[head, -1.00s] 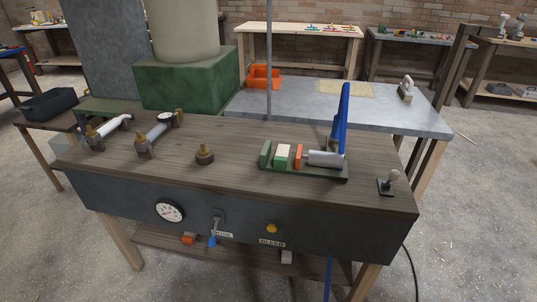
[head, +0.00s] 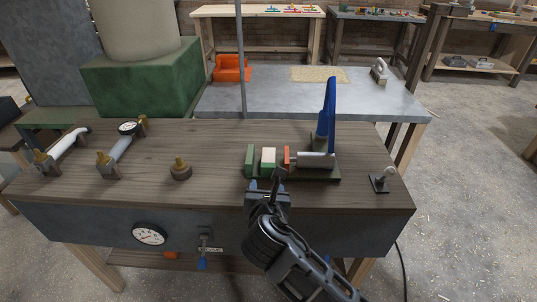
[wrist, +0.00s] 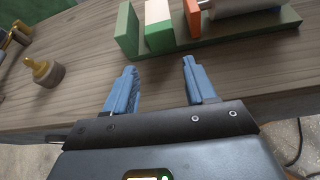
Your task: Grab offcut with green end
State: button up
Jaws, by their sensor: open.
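The offcut with the green end (head: 268,157) is a small block with a cream top and a green front. It stands on the green clamp fixture (head: 318,178), between a green upright plate (head: 250,160) and an orange plate (head: 287,155). In the wrist view the offcut (wrist: 158,28) is ahead of the fingers, with a visible gap to the orange plate. My gripper (head: 266,182) is at the front of the fixture. In the wrist view my gripper (wrist: 158,68) has its blue fingers apart with only tabletop between them, short of the offcut.
A brass fitting (head: 181,169) is to the left, and a small lever switch (head: 380,181) is to the right. The wooden tabletop (head: 215,140) is clear around the brass fitting.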

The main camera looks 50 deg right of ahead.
aim_at(268, 168)
jog(key=shift+w+d+r+n+g, duration=0.3)
jog(key=shift+w+d+r, duration=0.15)
jog(key=shift+w+d, duration=0.3)
jog(key=x, duration=0.7)
jog(key=shift+d+r, duration=0.3)
jog(key=shift+d, duration=0.15)
jog(key=shift+h, duration=0.3)
jog(key=c, duration=0.7)
jog(key=shift+r, duration=0.1)
jog(key=shift+c, duration=0.2)
